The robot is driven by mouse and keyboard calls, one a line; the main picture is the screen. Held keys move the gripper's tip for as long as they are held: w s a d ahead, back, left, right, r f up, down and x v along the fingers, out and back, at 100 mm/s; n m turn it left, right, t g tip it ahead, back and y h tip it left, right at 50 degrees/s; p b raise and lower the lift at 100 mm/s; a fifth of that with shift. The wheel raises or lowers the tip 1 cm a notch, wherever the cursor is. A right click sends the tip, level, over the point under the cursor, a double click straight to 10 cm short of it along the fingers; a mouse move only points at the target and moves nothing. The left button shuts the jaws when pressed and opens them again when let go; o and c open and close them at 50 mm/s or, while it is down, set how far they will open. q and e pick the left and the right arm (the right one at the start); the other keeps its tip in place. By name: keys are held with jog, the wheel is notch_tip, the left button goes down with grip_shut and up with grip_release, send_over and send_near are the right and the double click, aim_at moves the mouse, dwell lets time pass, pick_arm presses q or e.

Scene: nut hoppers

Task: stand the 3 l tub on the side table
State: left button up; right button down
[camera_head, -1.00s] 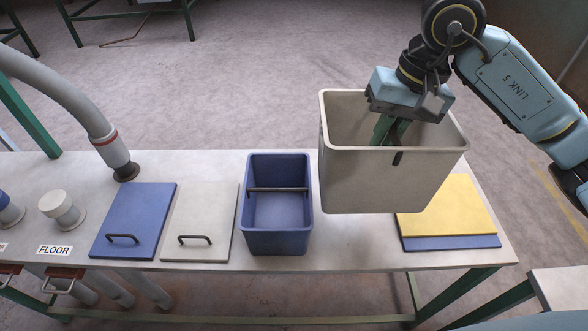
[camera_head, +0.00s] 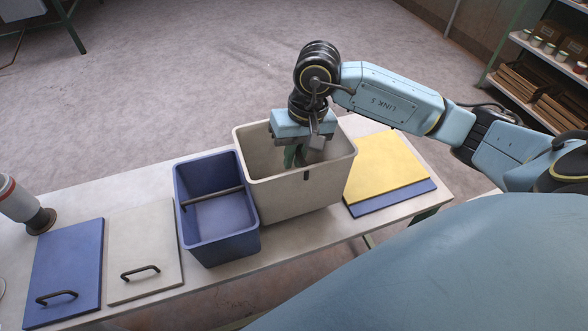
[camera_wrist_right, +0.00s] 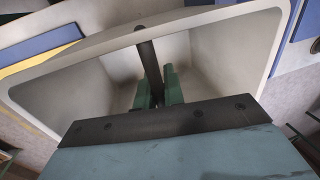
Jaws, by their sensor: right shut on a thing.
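A large beige tub (camera_head: 305,192) with a dark cross bar is at the middle of the long bench in the head view. No volume marking is readable on it. My right gripper (camera_head: 296,156) reaches down into its open top and is shut on the bar. In the right wrist view, the green fingers (camera_wrist_right: 160,90) close around the dark bar (camera_wrist_right: 149,68), with the tub's inside walls around them. The tub is upright; I cannot tell whether its base touches the bench. A side table is not clearly identifiable. My left gripper is out of view.
A blue tub (camera_head: 218,238) stands close on the left on the bench (camera_head: 140,195). Blue (camera_head: 65,270) and beige (camera_head: 143,255) handled lids lie farther left. Yellow (camera_head: 385,165) and blue flat panels lie right. A stocked shelf (camera_head: 545,80) stands at back right.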

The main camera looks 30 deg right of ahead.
jog(key=shift+f, duration=2.4)
jog(key=shift+f, duration=0.1)
jog(key=c, duration=1.5)
grip_release()
jog(key=shift+b, duration=0.3)
notch_tip(320, 180, up, 12)
jog(key=d, duration=0.2)
jog(key=shift+s+d+p, duration=0.15)
jog(key=shift+s+p, duration=0.1)
jog(key=shift+p, duration=0.05)
